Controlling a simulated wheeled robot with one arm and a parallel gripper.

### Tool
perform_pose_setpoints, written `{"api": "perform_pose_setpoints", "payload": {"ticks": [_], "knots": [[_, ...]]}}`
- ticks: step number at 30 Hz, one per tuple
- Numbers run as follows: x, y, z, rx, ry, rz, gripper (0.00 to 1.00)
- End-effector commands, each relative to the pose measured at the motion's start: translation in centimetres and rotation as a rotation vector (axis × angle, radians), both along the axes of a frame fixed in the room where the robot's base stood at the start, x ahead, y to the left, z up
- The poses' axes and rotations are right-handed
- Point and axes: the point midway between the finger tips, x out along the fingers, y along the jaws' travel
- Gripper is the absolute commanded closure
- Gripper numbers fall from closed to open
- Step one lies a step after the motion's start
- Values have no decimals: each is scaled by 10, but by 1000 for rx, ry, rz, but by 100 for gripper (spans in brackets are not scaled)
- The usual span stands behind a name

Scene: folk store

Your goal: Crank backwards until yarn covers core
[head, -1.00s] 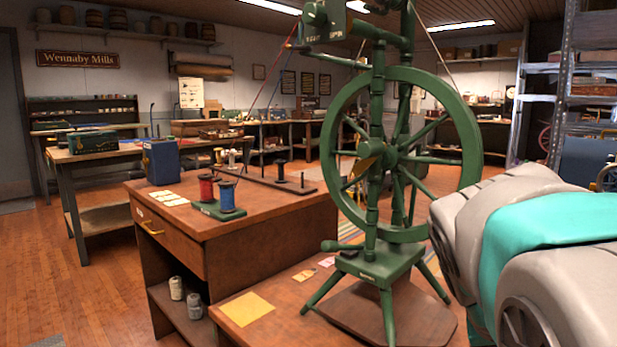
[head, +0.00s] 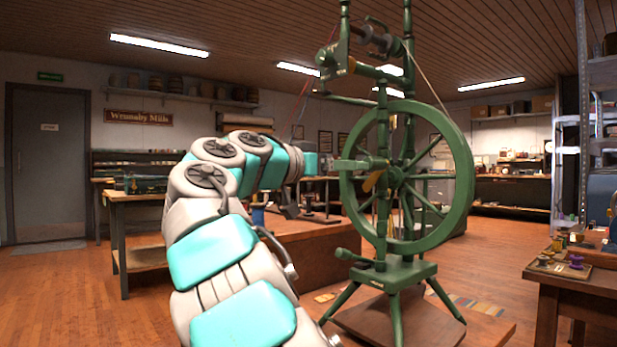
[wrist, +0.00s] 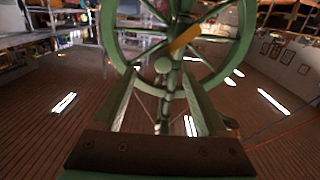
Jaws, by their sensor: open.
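A green spinning wheel (head: 452,210) stands upright at centre right in the head view, and it looms upside down in the wrist view (wrist: 120,50). A flat yellow piece (head: 371,181) sits at its hub and also shows in the wrist view (wrist: 185,38). A short green bar (head: 350,164) sticks out left of the hub. A spool-like part (head: 378,40) sits between the posts at the top; I cannot tell how much yarn is on it.
The wheel's legs stand on a brown wooden top (head: 480,326). A brown cabinet (head: 325,250) lies behind my arm. A table with spools (head: 560,280) stands at the right. Open floor (head: 70,290) lies to the left.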

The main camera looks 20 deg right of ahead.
Motion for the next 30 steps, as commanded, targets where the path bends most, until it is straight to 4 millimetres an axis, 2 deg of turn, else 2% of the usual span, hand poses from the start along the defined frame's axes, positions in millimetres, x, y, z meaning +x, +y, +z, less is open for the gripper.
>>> {"api": "perform_pose_setpoints", "payload": {"ticks": [5,11,30], "knots": [[2,5,6,-13,-43,4,25],[4,-3,6,-11,-40,1,25],[27,-64,7,-12,-37,4,25]]}}
